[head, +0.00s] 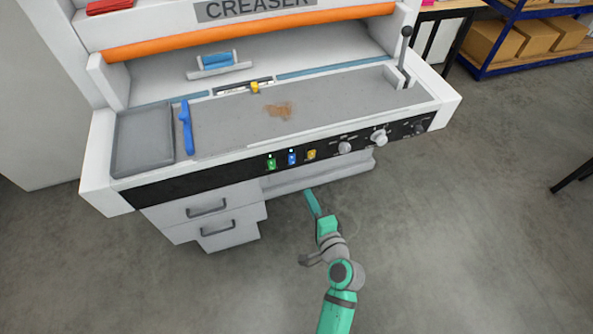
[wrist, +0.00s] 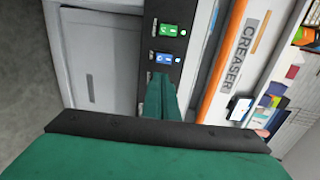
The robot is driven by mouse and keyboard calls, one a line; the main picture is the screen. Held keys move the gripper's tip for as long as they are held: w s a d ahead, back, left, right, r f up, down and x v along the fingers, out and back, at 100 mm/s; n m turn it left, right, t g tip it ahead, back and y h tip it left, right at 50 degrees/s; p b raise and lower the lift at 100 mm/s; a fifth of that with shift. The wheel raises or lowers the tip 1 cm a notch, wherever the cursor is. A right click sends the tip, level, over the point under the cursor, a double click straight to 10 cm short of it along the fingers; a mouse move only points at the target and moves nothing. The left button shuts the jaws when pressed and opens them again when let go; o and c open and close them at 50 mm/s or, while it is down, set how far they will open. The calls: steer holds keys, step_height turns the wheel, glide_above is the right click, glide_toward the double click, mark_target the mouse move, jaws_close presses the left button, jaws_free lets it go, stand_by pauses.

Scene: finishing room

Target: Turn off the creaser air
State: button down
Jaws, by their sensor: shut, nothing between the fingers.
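The creaser (head: 145,192) is a large white machine with an orange roller bar and a black control strip along its front. The strip carries a green switch (head: 271,163), a blue switch (head: 291,158) and a yellow switch (head: 311,154), with grey knobs further right. Small lights show by the green and blue switches. Labels are too small to read. My gripper (head: 309,196) is shut and empty, in front of and below the strip. In the wrist view, its fingertips (wrist: 161,80) appear just below the blue switch (wrist: 165,59); the green switch (wrist: 172,31) is above. The fingers hide the yellow one.
Drawers (head: 208,207) with handles lie under the strip at left. A lever (head: 405,50) stands at the bed's right end. A blue tool (head: 186,127) and a brown patch (head: 280,110) are on the bed. Open grey floor surrounds my arm.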

mark_target(293, 163)
steer(key=x, duration=1.4)
steer(key=shift+w+a+f, duration=0.1)
steer(key=shift+w+a, duration=0.05)
steer(key=shift+w, duration=0.05)
steer(key=shift+s+f, duration=0.15)
steer(key=shift+s, duration=0.15)
steer(key=s+d+f, duration=0.1)
steer(key=s+d, duration=0.1)
steer(key=s, duration=0.4)
steer(key=s+d+f, duration=0.1)
steer(key=s+d, duration=0.1)
steer(key=s, duration=0.4)
steer(key=shift+s+f, duration=0.3)
steer(key=shift+s, duration=0.05)
steer(key=shift+w+d, duration=0.1)
steer(key=shift+d, duration=0.05)
